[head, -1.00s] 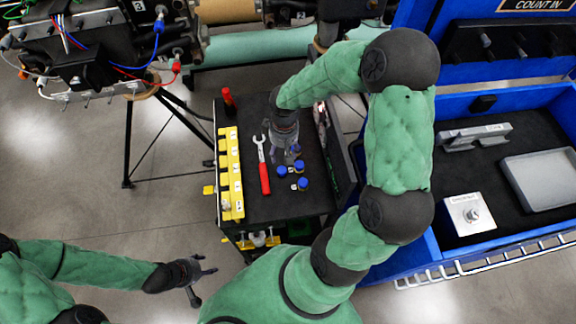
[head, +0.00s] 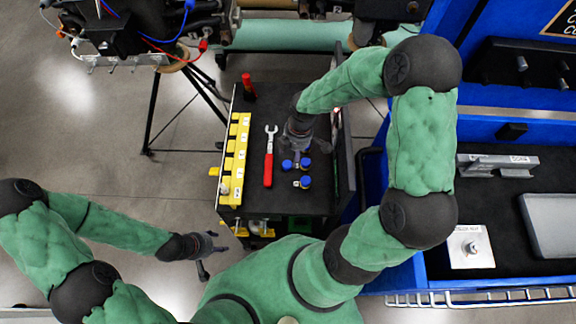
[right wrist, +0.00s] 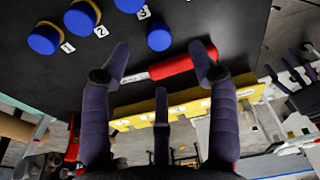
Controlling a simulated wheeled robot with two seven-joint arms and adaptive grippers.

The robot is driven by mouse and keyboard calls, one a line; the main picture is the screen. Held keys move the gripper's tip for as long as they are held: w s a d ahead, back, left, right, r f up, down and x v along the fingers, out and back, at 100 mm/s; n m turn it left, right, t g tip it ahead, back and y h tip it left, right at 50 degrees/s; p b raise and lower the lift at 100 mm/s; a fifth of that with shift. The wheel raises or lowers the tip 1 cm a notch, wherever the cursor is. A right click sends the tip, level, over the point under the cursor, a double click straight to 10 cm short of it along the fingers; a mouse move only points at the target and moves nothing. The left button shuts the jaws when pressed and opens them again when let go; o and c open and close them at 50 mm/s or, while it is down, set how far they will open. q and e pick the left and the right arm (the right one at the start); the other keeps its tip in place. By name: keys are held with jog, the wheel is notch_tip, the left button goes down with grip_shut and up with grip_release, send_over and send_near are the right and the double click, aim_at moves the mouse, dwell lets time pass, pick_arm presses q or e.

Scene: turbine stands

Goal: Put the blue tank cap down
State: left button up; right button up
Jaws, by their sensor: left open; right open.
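Several blue caps stand on the dark top of the cart (head: 250,200). In the head view, I see a left cap (head: 287,164), a right cap (head: 305,164) and a nearer cap (head: 305,182). In the right wrist view, caps stand by labels 1 (right wrist: 45,40), 2 (right wrist: 82,18) and 3 (right wrist: 130,4). Another cap (right wrist: 159,38) is just beyond my fingertips, with no label visible. My right gripper (head: 299,148) is over the cart beside the caps. Its fingers (right wrist: 162,55) are spread and empty. My left gripper (head: 212,246) is open and empty, left of the cart's near end.
A red-handled wrench (head: 268,160) lies left of the caps, with a yellow numbered rack (head: 235,160) along the cart's left edge. A red object (head: 247,85) stands at the far left corner. A blue workbench (head: 440,272) with a grey tray (head: 550,222) is at right.

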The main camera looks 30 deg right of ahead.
aim_at(287, 164)
notch_tip(287, 164, down, 3)
jog(key=shift+w+a+f+b, duration=0.1)
jog(key=shift+a+b, duration=0.05)
jog(key=shift+b, duration=0.2)
jog(key=f, duration=0.1)
jog(key=f+b, duration=0.1)
jog(key=f, duration=0.1)
jog(key=w+a+f, duration=0.1)
jog(key=f, duration=0.1)
jog(key=shift+b, duration=0.35)
jog(key=shift+r, duration=0.1)
jog(key=c, duration=1)
jog(key=shift+o, duration=0.2)
jog(key=shift+r, duration=0.15)
